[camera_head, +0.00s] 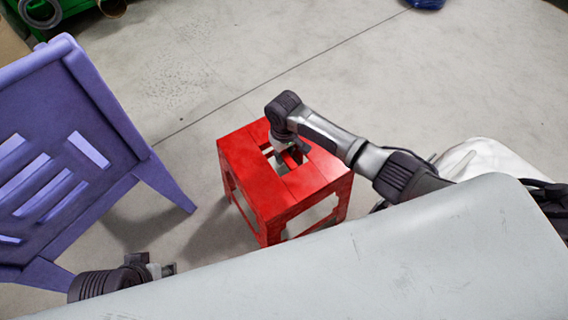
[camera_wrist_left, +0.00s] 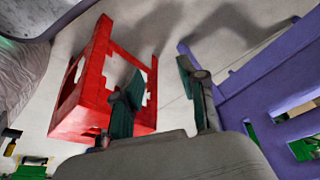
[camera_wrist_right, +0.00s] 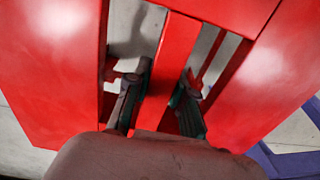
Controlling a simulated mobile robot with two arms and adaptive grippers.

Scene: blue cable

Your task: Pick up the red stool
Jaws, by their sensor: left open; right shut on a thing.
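The red stool (camera_head: 262,179) stands on the floor in the middle of the head view, with slots in its seat. My right gripper (camera_head: 288,155) reaches down into the seat slots from above. In the right wrist view its fingers (camera_wrist_right: 160,100) sit on either side of the red bar (camera_wrist_right: 178,50) between two slots, shut on it. My left gripper (camera_head: 150,268) is at the lower left of the head view, apart from the stool. In the left wrist view its fingers (camera_wrist_left: 165,100) are spread and empty, with the red stool (camera_wrist_left: 85,95) beyond them.
A purple chair (camera_head: 70,150) stands to the left of the stool, near my left gripper. Green items (camera_head: 65,8) are at the top left, and a blue object (camera_head: 427,4) lies at the top edge. The grey floor behind the stool is clear.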

